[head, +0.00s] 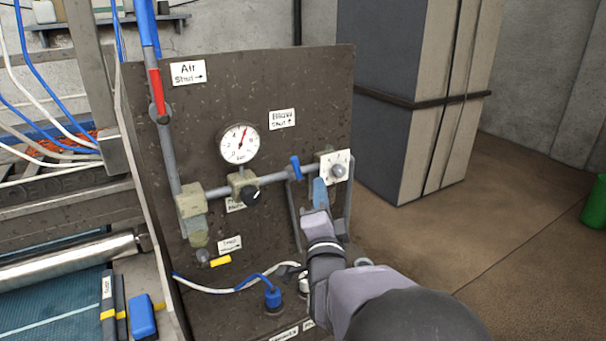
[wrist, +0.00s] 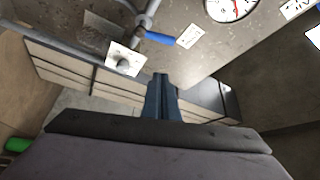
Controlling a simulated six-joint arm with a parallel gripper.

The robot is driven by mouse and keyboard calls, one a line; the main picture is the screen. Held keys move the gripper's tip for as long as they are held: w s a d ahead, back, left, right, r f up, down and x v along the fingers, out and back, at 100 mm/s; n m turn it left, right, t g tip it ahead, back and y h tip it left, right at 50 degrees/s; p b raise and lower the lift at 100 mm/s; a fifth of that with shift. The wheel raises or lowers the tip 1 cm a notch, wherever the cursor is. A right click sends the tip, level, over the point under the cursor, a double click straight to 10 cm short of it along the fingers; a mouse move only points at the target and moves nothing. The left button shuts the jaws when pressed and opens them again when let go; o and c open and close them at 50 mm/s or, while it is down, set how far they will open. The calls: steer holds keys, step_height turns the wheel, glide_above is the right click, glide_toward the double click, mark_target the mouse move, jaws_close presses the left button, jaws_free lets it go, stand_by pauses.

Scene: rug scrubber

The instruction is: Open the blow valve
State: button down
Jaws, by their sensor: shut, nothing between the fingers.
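The blow valve has a short blue handle (head: 295,167) on the grey pipe of the dark panel. The handle stands about upright, across the pipe, below a label (head: 282,119) that appears to read "Blow Shut" with an up arrow. In the wrist view the blue handle (wrist: 160,39) lies above the fingertips and apart from them. My gripper (head: 319,184) is in front of the panel, to the right of and a little below the handle. Its blue fingers (wrist: 161,78) are closed together and empty.
A white plate with a grey knob (head: 338,170) is just right of the handle, close to my fingertips in the picture. A pressure gauge (head: 239,144), a black knob (head: 251,196) and a red handle (head: 157,92) are to the left.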

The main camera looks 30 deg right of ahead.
mark_target(297, 170)
steer(key=shift+w+d+r+p, duration=0.1)
steer(key=shift+p, duration=0.25)
steer(key=p+x, duration=0.7)
steer(key=x, duration=0.3)
steer(key=a, duration=0.1)
steer(key=a+f+p, duration=0.1)
steer(key=a, duration=0.1)
steer(key=shift+w+a+f+p, duration=0.25)
steer(key=shift+a+f+p, duration=0.05)
steer(key=shift+a+f, duration=0.1)
